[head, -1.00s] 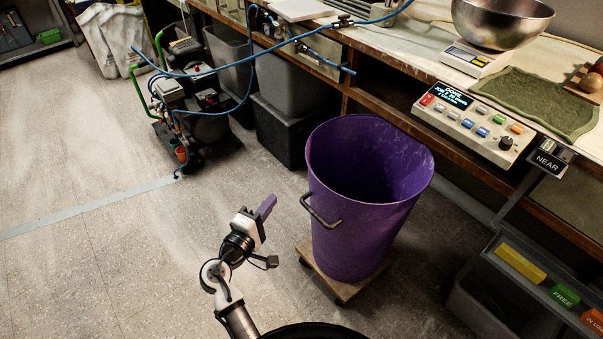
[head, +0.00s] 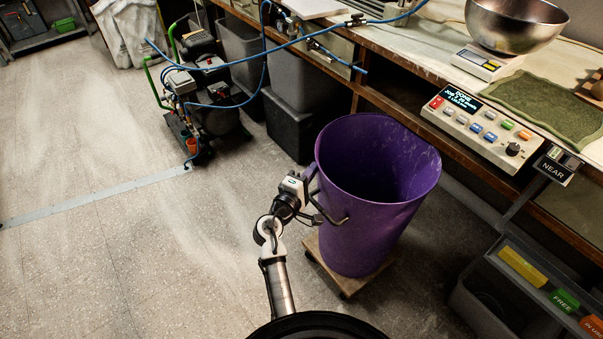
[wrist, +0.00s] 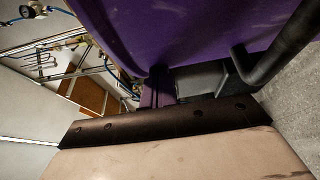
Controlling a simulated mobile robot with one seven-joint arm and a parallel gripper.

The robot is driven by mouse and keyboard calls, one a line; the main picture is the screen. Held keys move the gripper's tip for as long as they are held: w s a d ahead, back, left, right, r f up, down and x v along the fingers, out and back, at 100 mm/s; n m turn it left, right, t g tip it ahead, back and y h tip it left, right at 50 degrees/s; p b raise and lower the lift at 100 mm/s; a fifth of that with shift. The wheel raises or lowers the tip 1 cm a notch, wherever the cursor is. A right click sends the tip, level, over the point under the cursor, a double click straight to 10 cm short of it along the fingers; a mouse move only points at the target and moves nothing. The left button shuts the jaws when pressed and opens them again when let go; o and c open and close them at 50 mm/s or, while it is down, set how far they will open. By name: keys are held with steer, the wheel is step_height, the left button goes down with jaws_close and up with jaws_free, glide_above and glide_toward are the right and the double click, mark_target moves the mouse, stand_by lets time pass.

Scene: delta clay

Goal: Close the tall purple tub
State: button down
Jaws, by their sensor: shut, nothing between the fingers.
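The tall purple tub (head: 365,225) stands upright on a small wheeled wooden dolly (head: 331,262), with its top open and no lid on it. A dark bar handle (head: 327,209) sticks out from its left side. My gripper (head: 309,178) is at the tub's upper left side, close to the handle. In the wrist view the tub's purple wall (wrist: 190,35) fills the top, and the handle (wrist: 275,58) is at the right. The purple fingers (wrist: 157,88) are together and empty, close against the wall; I cannot tell whether they touch it.
A workbench runs along the right, with a steel bowl (head: 516,24) on a scale, a button panel (head: 482,124) and a green mat (head: 548,108). Grey bins (head: 290,85) stand behind the tub. A compressor (head: 205,100) with blue hoses is at the back left. The left floor is clear.

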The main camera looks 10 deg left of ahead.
mark_target(390, 129)
steer(key=shift+d, duration=0.1)
stand_by(0.3)
steer(key=w+d+b, duration=0.2)
steer(key=w+d, duration=0.9)
steer(key=w+d+b, duration=0.1)
steer(key=w+d, duration=1)
steer(key=shift+w+d+b, duration=0.2)
steer(key=shift+d+b, duration=0.1)
steer(key=shift+b, duration=0.1)
steer(key=shift+w+d+r, duration=0.1)
steer(key=shift+w+d, duration=0.05)
steer(key=shift+w, duration=0.05)
